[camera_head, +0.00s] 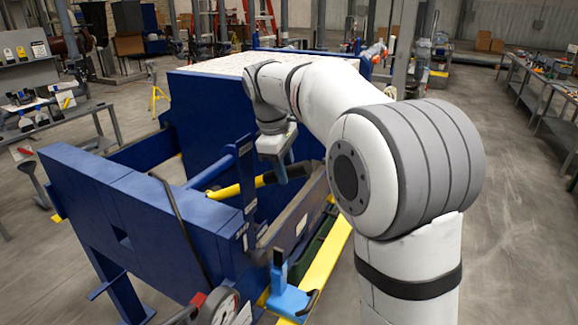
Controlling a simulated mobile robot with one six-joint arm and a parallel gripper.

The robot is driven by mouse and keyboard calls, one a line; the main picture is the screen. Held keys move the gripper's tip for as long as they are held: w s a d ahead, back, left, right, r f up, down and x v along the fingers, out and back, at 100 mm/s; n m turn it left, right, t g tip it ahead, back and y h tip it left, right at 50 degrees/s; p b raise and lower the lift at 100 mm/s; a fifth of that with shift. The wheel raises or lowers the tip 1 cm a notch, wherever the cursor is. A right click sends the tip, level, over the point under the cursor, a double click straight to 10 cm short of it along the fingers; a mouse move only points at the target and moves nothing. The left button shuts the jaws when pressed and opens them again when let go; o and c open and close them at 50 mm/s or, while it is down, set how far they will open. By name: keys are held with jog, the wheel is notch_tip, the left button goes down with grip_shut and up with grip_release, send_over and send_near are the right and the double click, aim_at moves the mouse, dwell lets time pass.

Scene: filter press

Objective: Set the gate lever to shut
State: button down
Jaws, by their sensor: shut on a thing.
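The gate lever (228,191) is a yellow bar with a black grip at its right end. It lies almost level, rising slightly to the right, on the blue filter press (130,205). My gripper (287,174) reaches down from the upper right and is shut at the black grip. The fingers hide the grip's tip, and how deep the hold is cannot be told. The lever's left end is at a blue upright of the frame. No marking for shut is readable.
A pale stack of plates (225,66) tops the press behind my gripper. A blue bracket (287,296), yellow rail (328,262) and gauge (219,307) stand in front. Benches line the left (72,115) and right (545,100). The floor at right is clear.

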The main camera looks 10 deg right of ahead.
jog(key=shift+f, duration=0.1)
jog(key=c, duration=1.1)
grip_release()
jog(key=shift+o, duration=0.2)
jog(key=v, duration=0.7)
jog(key=shift+r, duration=0.45)
jog(key=shift+a, duration=0.1)
